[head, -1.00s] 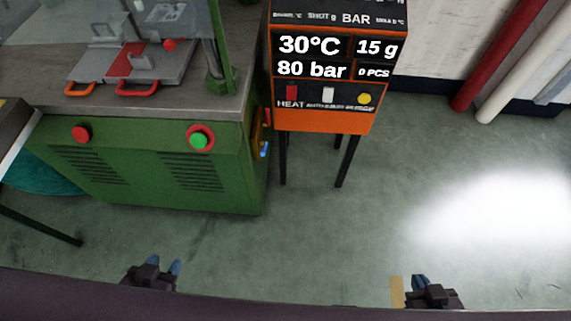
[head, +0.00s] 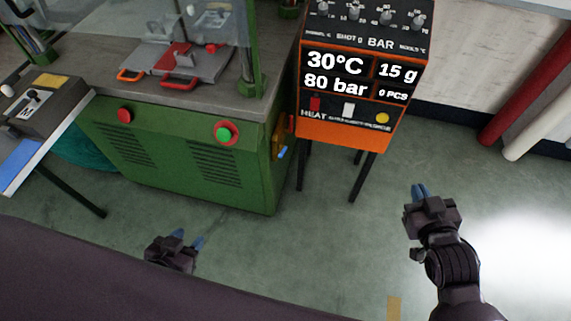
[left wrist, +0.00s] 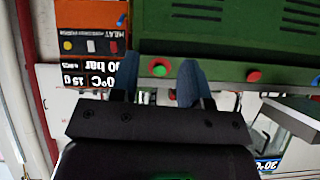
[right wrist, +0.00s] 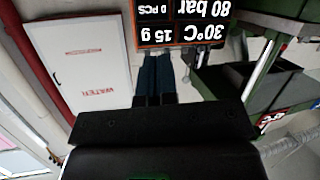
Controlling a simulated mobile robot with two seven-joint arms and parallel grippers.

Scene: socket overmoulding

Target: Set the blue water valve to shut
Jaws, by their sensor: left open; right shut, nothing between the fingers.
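The blue valve handle (head: 282,152) is small and sits low on the right side of the green machine, beside the orange control cabinet. A small blue piece at the machine's edge in the left wrist view (left wrist: 121,20) appears to be the same handle. Its exact setting is too small to tell. My left gripper (head: 188,239) is open and empty, low in front of the machine. My right gripper (head: 420,191) is shut and empty, to the right of the valve and well apart from it. Its blue fingers (right wrist: 155,75) are together in the right wrist view.
The green machine (head: 180,155) and the orange cabinet (head: 345,133) on thin black legs (head: 360,178) flank the valve. A white panel marked WATER (right wrist: 92,60) is on the wall. Red (head: 520,85) and white pipes stand at right. The floor in front is clear.

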